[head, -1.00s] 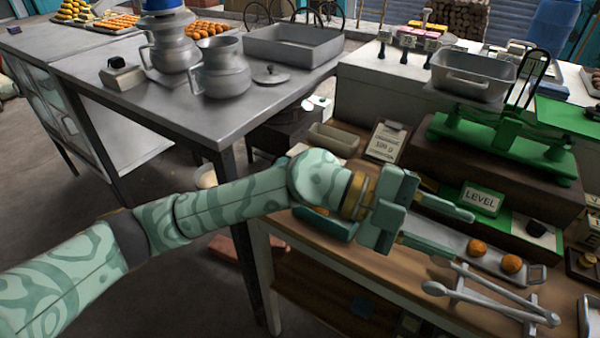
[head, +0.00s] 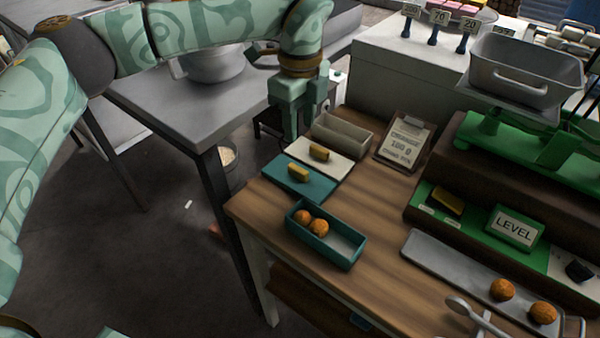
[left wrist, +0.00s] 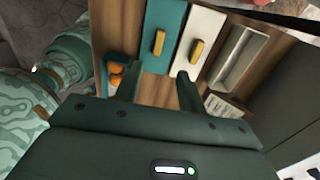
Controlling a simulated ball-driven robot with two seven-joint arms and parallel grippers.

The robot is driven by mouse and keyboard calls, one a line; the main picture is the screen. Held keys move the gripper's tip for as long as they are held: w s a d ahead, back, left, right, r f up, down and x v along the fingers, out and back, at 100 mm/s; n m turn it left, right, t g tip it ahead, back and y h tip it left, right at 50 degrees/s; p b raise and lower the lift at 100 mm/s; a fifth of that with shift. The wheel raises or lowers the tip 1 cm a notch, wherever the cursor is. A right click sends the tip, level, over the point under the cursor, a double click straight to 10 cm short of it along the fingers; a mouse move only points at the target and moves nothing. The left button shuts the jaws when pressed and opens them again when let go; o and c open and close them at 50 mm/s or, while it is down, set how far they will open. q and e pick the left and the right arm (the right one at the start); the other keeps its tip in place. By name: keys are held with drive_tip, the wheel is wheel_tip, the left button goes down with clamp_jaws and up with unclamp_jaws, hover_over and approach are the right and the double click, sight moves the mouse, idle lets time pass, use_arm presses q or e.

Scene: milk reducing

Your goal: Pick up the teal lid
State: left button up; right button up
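The teal lid (head: 316,190) lies flat on the wooden table beside a white lid (head: 338,166); each has a yellow handle. My left gripper (head: 296,130) points down above the table, behind and a little left of the lids, with nothing held. In the left wrist view its two fingers (left wrist: 159,90) are apart, and the teal lid (left wrist: 164,20) with its handle lies beyond them, the white lid (left wrist: 202,25) to its right. A teal box (head: 345,246) with two orange balls stands open in front of the lids. My right gripper is not in view.
An empty grey-beige box (head: 350,132) and a clipboard (head: 404,142) stand behind the lids. A metal tray (head: 450,268) with orange balls and a green scale (head: 540,150) are at right. A metal table (head: 180,110) stands left, across a gap.

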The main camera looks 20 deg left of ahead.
use_arm(q)
hover_over(298, 168)
drive_tip(key=f, duration=0.5)
drive_tip(key=shift+w+d+f+b, duration=0.15)
drive_tip(key=shift+w+f+b, duration=0.15)
drive_tip(key=shift+f+b, duration=0.1)
drive_tip(key=shift+s+f, duration=0.15)
drive_tip(key=shift+f, duration=0.25)
wheel_tip(298, 168, down, 5)
drive_tip(key=shift+s+f+b, duration=0.1)
drive_tip(key=shift+b, duration=0.65)
drive_tip(key=shift+c, duration=0.7)
clamp_jaws()
